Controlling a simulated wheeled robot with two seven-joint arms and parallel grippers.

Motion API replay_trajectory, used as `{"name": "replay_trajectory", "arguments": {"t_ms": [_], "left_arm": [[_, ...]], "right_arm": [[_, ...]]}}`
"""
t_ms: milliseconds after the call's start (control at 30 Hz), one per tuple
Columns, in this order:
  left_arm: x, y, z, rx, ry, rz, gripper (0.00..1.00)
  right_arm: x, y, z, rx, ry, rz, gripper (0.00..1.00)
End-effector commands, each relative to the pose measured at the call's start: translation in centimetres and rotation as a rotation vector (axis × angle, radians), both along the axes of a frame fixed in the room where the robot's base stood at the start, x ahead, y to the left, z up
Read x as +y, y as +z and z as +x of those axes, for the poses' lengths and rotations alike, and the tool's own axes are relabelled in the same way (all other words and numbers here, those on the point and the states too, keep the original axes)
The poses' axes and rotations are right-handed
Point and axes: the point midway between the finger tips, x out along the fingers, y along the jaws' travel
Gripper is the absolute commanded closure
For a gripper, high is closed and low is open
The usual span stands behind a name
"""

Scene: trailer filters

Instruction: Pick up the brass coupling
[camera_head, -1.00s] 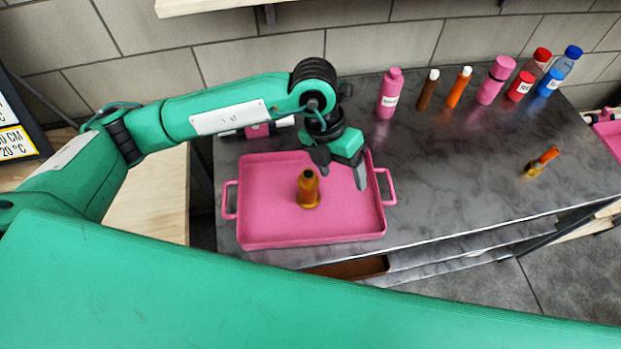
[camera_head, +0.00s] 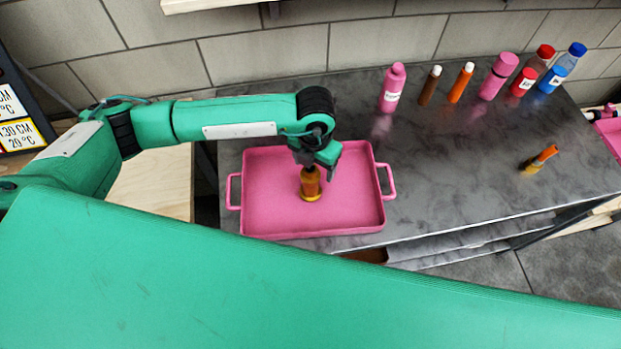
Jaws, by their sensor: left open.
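The brass coupling (camera_head: 311,187), an amber-gold upright piece with a wider foot, stands in the pink tray (camera_head: 268,216). My left gripper (camera_head: 316,169) is open above and around its upper part, pointing down. One dark finger shows on the right side of the coupling. The gripper hides the coupling's top, and I cannot tell whether the fingers touch it. My right gripper is not in view.
The tray has raised walls and two side handles on the grey counter (camera_head: 440,190). At the back stand a pink bottle (camera_head: 392,88) and several other bottles. A small orange and brass-coloured piece (camera_head: 539,160) lies at the right. The counter's middle is clear.

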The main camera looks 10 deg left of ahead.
Motion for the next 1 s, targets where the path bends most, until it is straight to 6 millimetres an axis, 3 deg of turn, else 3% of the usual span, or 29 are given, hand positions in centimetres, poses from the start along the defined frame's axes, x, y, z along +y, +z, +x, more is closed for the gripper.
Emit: {"name": "replay_trajectory", "arguments": {"t_ms": [100, 300, 600, 867, 900, 1000], "left_arm": [[0.6, -1.1, -0.3, 0.004, 0.003, 0.004, 0.29], [0.7, -3.8, -0.4, 0.002, 0.002, 0.002, 0.29], [0.7, -4.5, -0.4, 0.001, 0.000, 0.000, 0.29], [0.7, -4.4, -0.4, 0.001, 0.000, 0.000, 0.80], [0.7, -4.4, -0.3, 0.000, 0.000, 0.000, 0.84], [0.7, -4.4, -0.3, 0.000, 0.001, 0.000, 0.84]], "right_arm": [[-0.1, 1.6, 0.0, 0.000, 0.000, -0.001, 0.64], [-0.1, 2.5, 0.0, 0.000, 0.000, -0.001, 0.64], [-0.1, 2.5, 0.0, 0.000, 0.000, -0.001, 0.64], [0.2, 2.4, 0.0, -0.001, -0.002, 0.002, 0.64], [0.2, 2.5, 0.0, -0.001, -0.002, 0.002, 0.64], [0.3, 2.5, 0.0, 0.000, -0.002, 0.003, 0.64]]}}
